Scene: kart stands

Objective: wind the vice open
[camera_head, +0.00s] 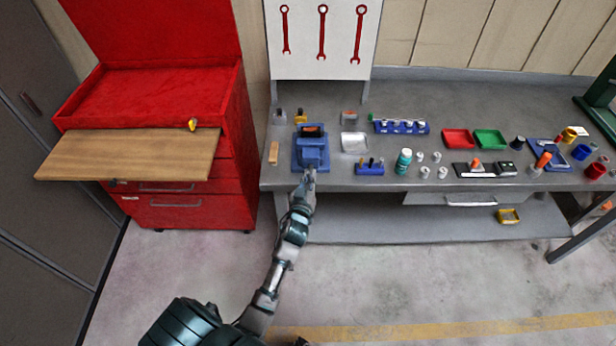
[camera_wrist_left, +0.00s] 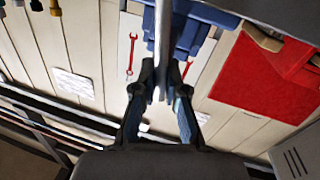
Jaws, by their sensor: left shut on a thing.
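The blue vice (camera_head: 312,152) stands at the front edge of the grey workbench, left of its middle. Something dark with an orange part shows at its top; the jaw gap is too small to judge. My left gripper (camera_head: 309,177) reaches up to the front of the vice. In the left wrist view its fingers (camera_wrist_left: 161,78) are shut on a silver bar, the vice handle (camera_wrist_left: 163,40), with blue vice parts (camera_wrist_left: 188,32) behind it. My right gripper is not in view.
A red tool cabinet (camera_head: 245,150) with a wooden board (camera_head: 130,155) stands left of the workbench (camera_head: 390,205). A wooden block (camera_head: 273,153) lies left of the vice. The floor in front is clear.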

